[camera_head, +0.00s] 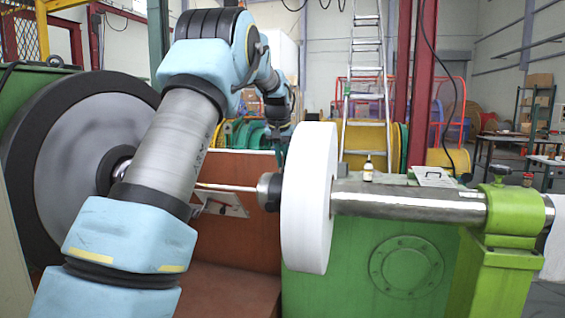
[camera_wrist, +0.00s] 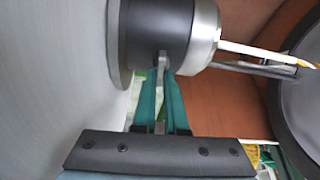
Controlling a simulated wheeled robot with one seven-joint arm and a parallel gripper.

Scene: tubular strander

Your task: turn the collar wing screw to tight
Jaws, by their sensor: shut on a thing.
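The black collar (camera_wrist: 155,28) sits on the shaft against a large pale disc, with a silver end piece (camera_wrist: 205,32) on its right. It also shows in the head view (camera_head: 268,191), left of the white disc. The grey wing screw (camera_wrist: 161,62) is at the collar's lower side in the wrist view. My gripper (camera_wrist: 162,78) has its two teal fingers closed around the screw. In the head view my gripper (camera_head: 280,150) points down from above toward the collar, beside the white disc. The fingers partly hide the screw, so its turn angle cannot be told.
The white disc (camera_head: 309,198) stands close right of the collar on a steel shaft (camera_head: 410,203). A thin rod (camera_head: 228,187) leads left from the collar. A big dark-rimmed wheel (camera_head: 75,150) is at left. A small bottle (camera_head: 368,169) stands on the green machine housing (camera_head: 350,262).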

